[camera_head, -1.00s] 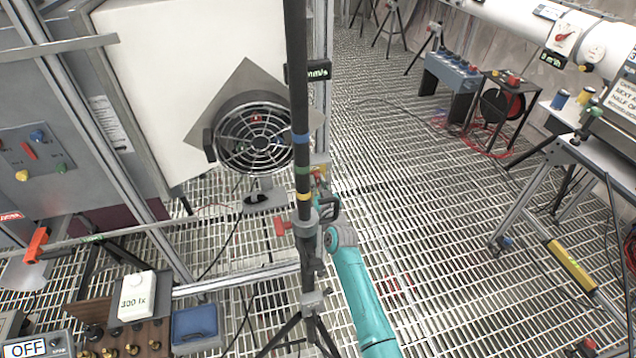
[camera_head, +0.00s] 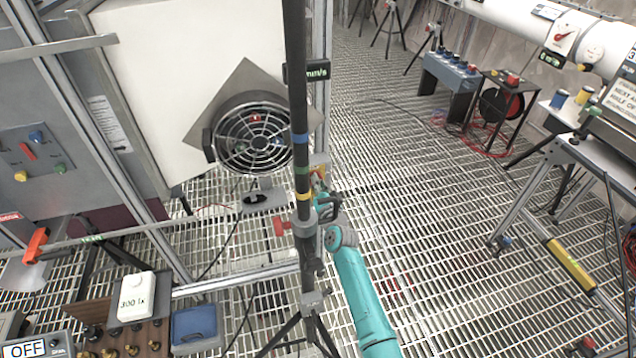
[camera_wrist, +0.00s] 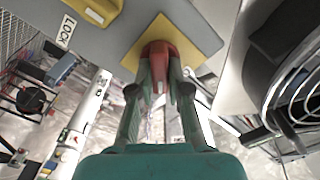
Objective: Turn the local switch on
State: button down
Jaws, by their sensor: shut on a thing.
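In the wrist view, a red switch handle (camera_wrist: 158,52) sits on a yellow square plate (camera_wrist: 196,36) fixed to a grey panel. My gripper (camera_wrist: 160,84) is shut on the red handle, with one finger on each side. In the head view, my gripper (camera_head: 326,206) is partly hidden behind a dark upright pole, and a bit of the yellow plate (camera_head: 319,163) shows just above it. The handle's exact angle is hard to tell.
A black fan with a wire guard (camera_head: 255,138) stands left of my gripper. The dark tripod pole (camera_head: 299,95) rises in front of it. A yellow part (camera_wrist: 103,10) and a white lettered label (camera_wrist: 66,30) are on the panel. The grating floor at right (camera_head: 440,230) is mostly clear.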

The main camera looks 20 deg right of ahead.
jog(key=shift+d+f+m, duration=0.1)
jog(key=shift+f+m, duration=0.05)
jog(key=shift+m, duration=4.15)
jog(key=c, duration=1.1)
grip_release()
jog(key=shift+s, duration=6)
